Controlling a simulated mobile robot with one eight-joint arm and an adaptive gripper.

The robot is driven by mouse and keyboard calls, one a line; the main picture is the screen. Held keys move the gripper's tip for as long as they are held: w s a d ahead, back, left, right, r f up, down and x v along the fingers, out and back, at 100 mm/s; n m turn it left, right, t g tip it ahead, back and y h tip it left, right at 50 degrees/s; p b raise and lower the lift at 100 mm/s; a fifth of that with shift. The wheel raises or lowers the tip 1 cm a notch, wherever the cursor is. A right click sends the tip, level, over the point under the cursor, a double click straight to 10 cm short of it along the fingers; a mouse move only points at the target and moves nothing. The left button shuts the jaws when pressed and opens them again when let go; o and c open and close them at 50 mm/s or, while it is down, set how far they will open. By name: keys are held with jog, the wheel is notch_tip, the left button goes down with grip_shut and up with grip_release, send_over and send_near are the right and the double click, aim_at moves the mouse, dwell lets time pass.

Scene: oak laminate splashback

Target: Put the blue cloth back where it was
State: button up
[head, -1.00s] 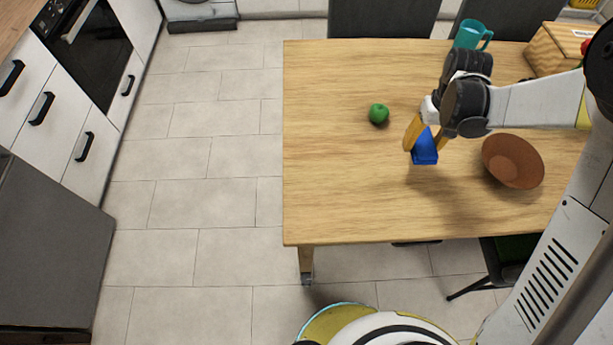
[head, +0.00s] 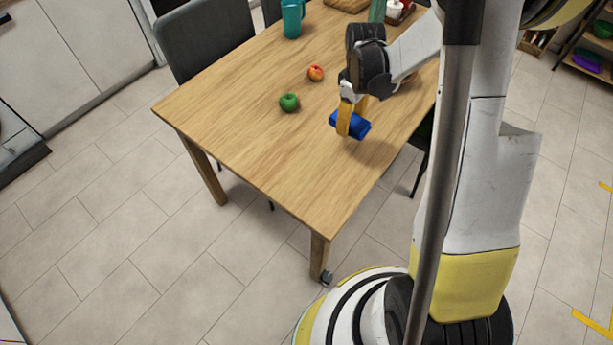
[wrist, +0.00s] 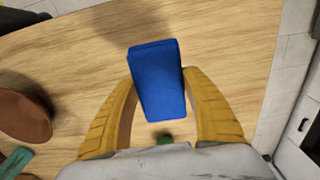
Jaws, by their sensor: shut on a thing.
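The blue cloth (head: 357,125) is a small folded block held above the wooden table (head: 260,160), near its right edge in the head view. My gripper (head: 352,122) is shut on it, with yellow fingers on both sides. In the wrist view the cloth (wrist: 158,80) sits between the two fingertips (wrist: 160,85), with bare table wood behind it. I cannot tell exactly how high above the table the cloth is.
A green apple (head: 289,102) and a red-orange apple (head: 315,73) are on the table left of my gripper. A brown bowl (wrist: 24,115) shows at left in the wrist view. The table's front is clear.

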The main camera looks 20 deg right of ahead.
jog(key=b, duration=0.4)
send_over(321, 171)
notch_tip(321, 171, down, 7)
jog(key=shift+d+r, duration=0.1)
jog(key=shift+f+b, duration=1)
jog(key=shift+f, duration=0.95)
jog(key=shift+f, duration=0.15)
jog(key=o, duration=1.1)
